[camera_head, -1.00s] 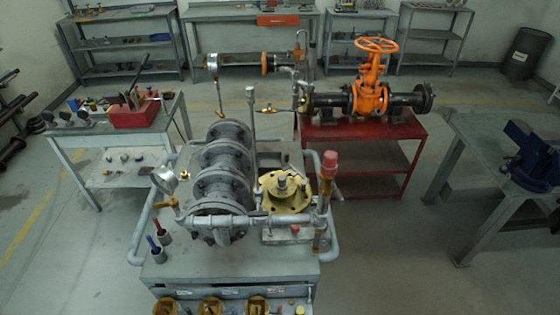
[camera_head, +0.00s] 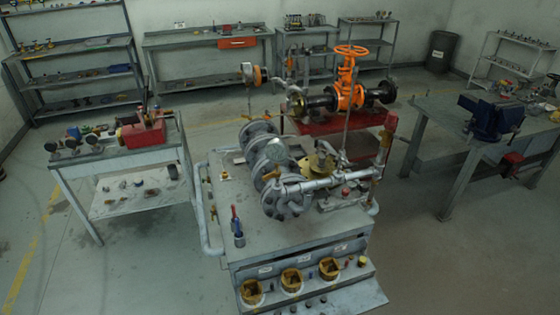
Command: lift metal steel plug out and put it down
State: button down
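My gripper is not in view. I cannot surely pick out the metal steel plug at this size. A brass-coloured round flange (camera_head: 317,168) with a small upright fitting on top sits on the grey workbench (camera_head: 215,180), behind a horizontal grey pipe (camera_head: 330,180). Several small parts, too small to name, sit in and around the yellow-rimmed cups at the bench's front: a left cup (camera_head: 251,292), a middle cup (camera_head: 291,280) and a right cup (camera_head: 330,268).
Dark flanged pipes (camera_head: 268,165) stand on the bench, with an orange gate valve (camera_head: 350,90) behind. A side table (camera_head: 120,160) with a red toolbox (camera_head: 143,134) is at left. A bench with a blue vise (camera_head: 490,118) is at right. Floor at front right is clear.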

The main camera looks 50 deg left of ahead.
aim_at(321, 163)
jog(key=k, duration=1.2)
jog(key=u, duration=1.45)
jog(key=i, duration=1)
jog(key=z, duration=0.1)
